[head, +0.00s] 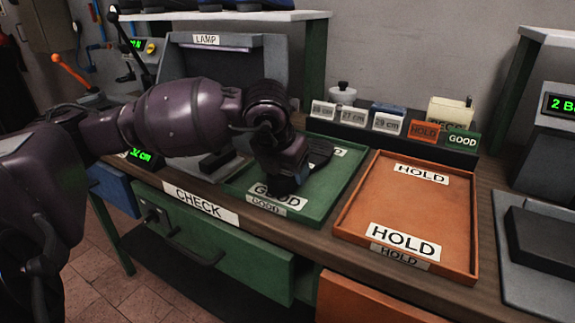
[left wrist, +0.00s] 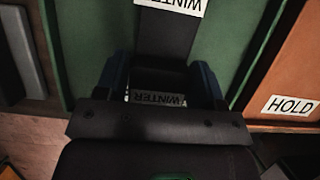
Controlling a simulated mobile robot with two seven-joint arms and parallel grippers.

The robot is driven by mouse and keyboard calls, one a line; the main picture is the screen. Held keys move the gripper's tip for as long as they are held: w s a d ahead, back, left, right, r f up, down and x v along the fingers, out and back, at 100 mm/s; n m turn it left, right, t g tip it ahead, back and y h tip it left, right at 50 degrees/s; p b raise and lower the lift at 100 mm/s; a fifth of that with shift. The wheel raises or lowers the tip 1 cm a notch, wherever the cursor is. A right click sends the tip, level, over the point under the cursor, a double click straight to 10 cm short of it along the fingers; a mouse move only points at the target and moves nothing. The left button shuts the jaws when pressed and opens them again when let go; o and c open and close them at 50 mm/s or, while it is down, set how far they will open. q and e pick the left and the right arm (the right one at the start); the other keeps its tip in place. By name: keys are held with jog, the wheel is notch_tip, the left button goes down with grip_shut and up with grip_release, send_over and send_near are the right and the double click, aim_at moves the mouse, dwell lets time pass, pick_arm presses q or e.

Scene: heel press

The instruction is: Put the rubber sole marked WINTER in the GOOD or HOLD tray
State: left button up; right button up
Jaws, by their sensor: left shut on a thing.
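My left gripper (head: 289,184) is down over the green GOOD tray (head: 345,178) and is shut on the dark rubber sole (head: 321,150). In the left wrist view the sole (left wrist: 166,40) runs between the two blue fingers of the gripper (left wrist: 163,85). A white WINTER label shows on the sole at the top edge, and a second WINTER marking shows between the fingers. The sole is over the green tray floor; I cannot tell whether it touches it. The orange HOLD tray (head: 407,205) stands to the right and is empty. My right gripper is not in view.
Behind the trays is a rack of small cards (head: 388,122), including HOLD and GOOD. The grey LAMP box (head: 220,72) stands behind my left arm. A grey machine with a green display (head: 560,104) is at the right. The CHECK drawer (head: 215,240) is below the bench edge.

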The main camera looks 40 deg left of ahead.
pick_arm(q)
jog(key=shift+f, duration=0.45)
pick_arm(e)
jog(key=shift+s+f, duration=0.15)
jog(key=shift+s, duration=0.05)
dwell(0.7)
pick_arm(q)
jog(key=o, duration=1.2)
jog(key=shift+o, duration=0.2)
jog(key=shift+r+p, duration=0.9)
jog(key=shift+r, duration=2.65)
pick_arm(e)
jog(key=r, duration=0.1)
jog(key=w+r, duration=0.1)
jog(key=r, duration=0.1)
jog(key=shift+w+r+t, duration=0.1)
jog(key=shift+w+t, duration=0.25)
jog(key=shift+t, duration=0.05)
pick_arm(q)
jog(key=shift+f, duration=0.1)
